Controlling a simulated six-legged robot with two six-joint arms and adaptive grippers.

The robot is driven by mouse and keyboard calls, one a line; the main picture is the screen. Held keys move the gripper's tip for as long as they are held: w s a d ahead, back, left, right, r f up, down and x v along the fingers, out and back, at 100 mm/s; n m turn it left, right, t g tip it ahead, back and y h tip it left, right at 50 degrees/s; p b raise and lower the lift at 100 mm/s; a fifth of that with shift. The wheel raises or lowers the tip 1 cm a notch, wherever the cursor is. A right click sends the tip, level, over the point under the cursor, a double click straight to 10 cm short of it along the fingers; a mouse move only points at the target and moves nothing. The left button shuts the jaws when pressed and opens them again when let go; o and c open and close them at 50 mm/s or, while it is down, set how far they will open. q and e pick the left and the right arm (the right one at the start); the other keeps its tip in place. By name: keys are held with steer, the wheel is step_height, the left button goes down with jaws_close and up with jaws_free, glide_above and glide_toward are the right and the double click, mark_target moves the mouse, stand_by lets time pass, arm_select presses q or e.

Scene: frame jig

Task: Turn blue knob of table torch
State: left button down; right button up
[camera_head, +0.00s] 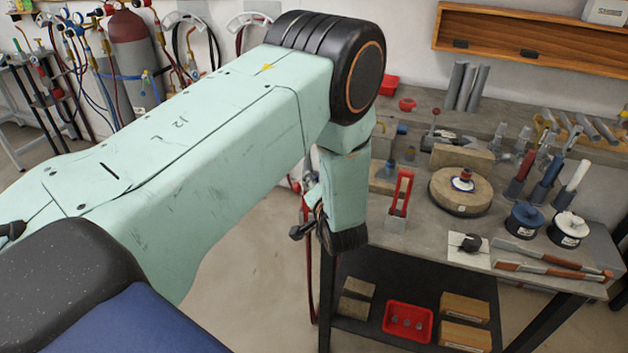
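My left arm, mint green with black joints, comes in from the left and bends down at the front left corner of the workbench. Its dark lower end (343,240) hangs beside the bench edge; the fingers cannot be made out. A metallic torch-like fitting (310,182) with a red hose shows just left of my forearm and is partly hidden by it. I cannot make out a blue knob on it. A small blue piece (402,128) shows on the bench right of my elbow, too small to identify. My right gripper is not in view.
The workbench (420,225) carries a red clamp-like frame (401,192), a round wooden block (460,190), blue (525,220) and white (569,229) spools and orange-handled tongs (545,257). A red tray (407,321) sits on the lower shelf. Gas cylinder (135,55) and hoses stand at the back left.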

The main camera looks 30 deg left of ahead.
arm_select(q)
steer(key=shift+w+r+m, duration=0.1)
steer(key=shift+r+m, duration=0.05)
steer(key=shift+m, duration=0.35)
stand_by(0.3)
steer(key=c, duration=1.1)
jaws_free()
steer(key=v, duration=0.7)
steer(key=shift+d, duration=0.3)
